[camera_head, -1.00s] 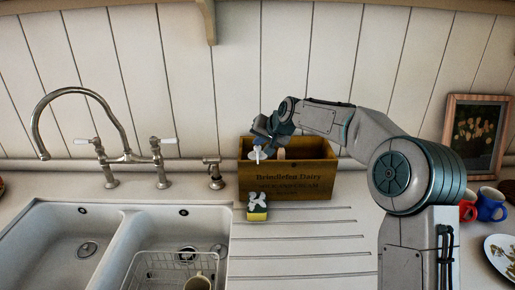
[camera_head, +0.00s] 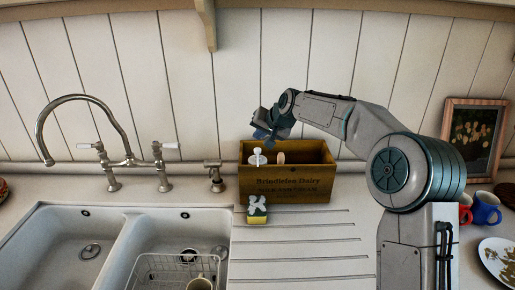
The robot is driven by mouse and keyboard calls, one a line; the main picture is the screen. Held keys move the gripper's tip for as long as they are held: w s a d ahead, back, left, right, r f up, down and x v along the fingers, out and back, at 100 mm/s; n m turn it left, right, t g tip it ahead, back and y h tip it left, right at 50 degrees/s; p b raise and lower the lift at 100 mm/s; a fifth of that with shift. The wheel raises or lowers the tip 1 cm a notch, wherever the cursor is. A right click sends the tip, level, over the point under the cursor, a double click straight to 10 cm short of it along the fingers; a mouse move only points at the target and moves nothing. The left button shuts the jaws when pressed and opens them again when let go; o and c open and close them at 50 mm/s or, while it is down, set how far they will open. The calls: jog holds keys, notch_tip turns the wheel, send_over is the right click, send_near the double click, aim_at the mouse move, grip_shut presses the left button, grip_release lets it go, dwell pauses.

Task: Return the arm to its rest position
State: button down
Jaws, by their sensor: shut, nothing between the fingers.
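My arm rises from the right side and bends over to the left. My gripper (camera_head: 266,134) is at its end, above the back left part of a wooden crate (camera_head: 288,190) with dark lettering. The gripper is shut with nothing held. A white-topped item (camera_head: 257,157) and a light brown rounded item (camera_head: 281,158) stick up inside the crate, below the gripper. The rest of the crate's contents is hidden by its front wall.
A yellow and green sponge (camera_head: 257,212) sits before the crate on the draining grooves. Left are a double sink (camera_head: 135,225), a tall tap (camera_head: 85,98) and a wire rack (camera_head: 165,270) holding a mug. Right are a framed picture (camera_head: 475,140), a blue mug (camera_head: 487,208) and a plate (camera_head: 497,254).

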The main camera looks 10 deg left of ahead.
jog(key=shift+r+p, duration=0.65)
jog(key=shift+r, duration=0.6)
dwell(1.5)
